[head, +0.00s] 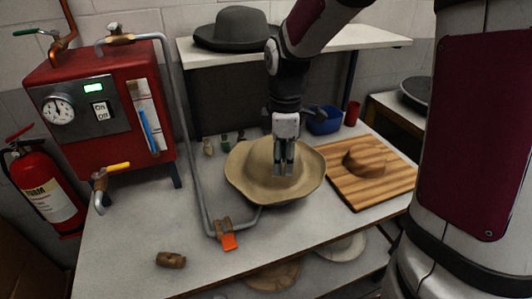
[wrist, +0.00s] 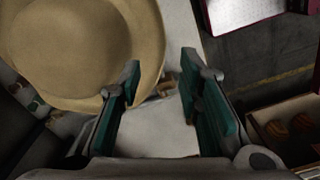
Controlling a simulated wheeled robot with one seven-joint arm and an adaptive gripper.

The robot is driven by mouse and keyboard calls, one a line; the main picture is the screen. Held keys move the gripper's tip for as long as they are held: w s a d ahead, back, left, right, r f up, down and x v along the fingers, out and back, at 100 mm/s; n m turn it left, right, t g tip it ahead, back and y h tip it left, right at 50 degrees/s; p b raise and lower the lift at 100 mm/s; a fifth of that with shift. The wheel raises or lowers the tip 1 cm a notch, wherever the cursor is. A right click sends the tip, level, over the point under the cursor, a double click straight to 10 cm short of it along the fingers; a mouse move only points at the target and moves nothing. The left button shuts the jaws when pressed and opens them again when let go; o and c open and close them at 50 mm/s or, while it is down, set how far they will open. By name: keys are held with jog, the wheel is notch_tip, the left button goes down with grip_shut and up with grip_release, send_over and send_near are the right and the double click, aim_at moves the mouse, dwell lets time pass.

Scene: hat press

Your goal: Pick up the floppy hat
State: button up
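The floppy hat (head: 252,178) is tan with a wide wavy brim and sits at the middle of the table, appearing to rest on a round stand that it mostly hides. In the wrist view the hat (wrist: 75,50) fills the upper left, with its brim edge beside the left finger. My gripper (head: 283,172) points down and overlaps the hat's crown in the head view. In the wrist view my gripper (wrist: 163,95) is open, with its teal-padded fingers apart and nothing between them. I cannot tell whether a finger touches the brim.
A red boiler (head: 95,125) with a grey pipe stands at the left. A dark hat (head: 235,27) sits on the raised shelf. A small brown piece (head: 171,259) lies at the front. The table's front is mostly clear.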

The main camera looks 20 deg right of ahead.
send_near(281, 200)
jog(key=shift+s+a+f, duration=0.25)
jog(key=shift+s+f, duration=0.2)
jog(key=shift+s, duration=0.05)
jog(key=shift+s+a+f, duration=0.25)
jog(key=shift+s+f, duration=0.15)
jog(key=shift+s, duration=0.05)
jog(key=shift+s+f, duration=0.15)
jog(key=shift+f, duration=1.15)
jog(key=shift+s+f, duration=0.1)
jog(key=shift+f, duration=1.2)
grip_shut()
